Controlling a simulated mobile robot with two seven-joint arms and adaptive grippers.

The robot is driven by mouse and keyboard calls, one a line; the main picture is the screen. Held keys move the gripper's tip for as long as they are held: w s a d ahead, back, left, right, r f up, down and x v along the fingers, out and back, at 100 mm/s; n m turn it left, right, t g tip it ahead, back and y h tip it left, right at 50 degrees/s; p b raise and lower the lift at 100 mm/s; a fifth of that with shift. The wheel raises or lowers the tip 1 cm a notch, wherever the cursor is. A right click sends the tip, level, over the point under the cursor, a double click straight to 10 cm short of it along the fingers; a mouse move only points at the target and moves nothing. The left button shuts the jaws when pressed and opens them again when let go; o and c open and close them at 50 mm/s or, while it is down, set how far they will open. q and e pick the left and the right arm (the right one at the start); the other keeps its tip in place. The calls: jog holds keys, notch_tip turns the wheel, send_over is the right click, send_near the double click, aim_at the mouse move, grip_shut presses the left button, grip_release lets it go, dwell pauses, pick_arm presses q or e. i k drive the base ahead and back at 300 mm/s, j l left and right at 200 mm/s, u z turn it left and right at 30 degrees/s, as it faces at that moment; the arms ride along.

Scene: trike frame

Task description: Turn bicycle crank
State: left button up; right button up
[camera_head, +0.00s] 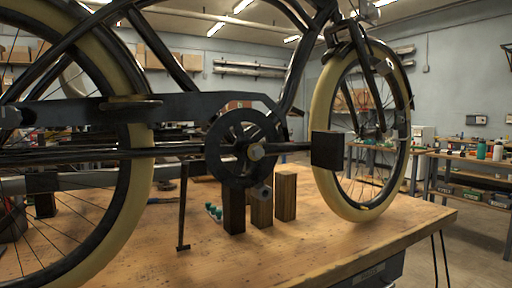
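A dark bicycle-like trike frame with cream tyres stands on a wooden workbench. Its round dark chainring (236,133) is near the middle, with a light bolt at the hub. The crank arm (285,148) runs from this hub to the right, about level. A black block-shaped pedal (327,148) is at its end, in front of the front wheel (320,110). The far-side crank cannot be made out clearly. Neither of my grippers can be seen in this view.
Wooden blocks (286,196) stand on the workbench (330,245) below the chainring, beside small green-topped items (213,212). A thin stand (183,210) reaches down to the bench. The rear wheel (130,195) fills the left. The front-right bench top is clear.

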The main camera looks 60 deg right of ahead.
aim_at(213, 150)
jog(key=k+l+u, duration=0.2)
jog(key=l, duration=0.15)
jog(key=k+l+u, duration=0.2)
jog(key=l, duration=0.15)
jog(key=k+l+u, duration=0.2)
jog(key=k+l, duration=0.15)
jog(key=l, duration=0.15)
jog(key=k+l, duration=0.1)
jog(key=l, duration=0.2)
jog(key=k+l, duration=0.15)
jog(key=l, duration=0.15)
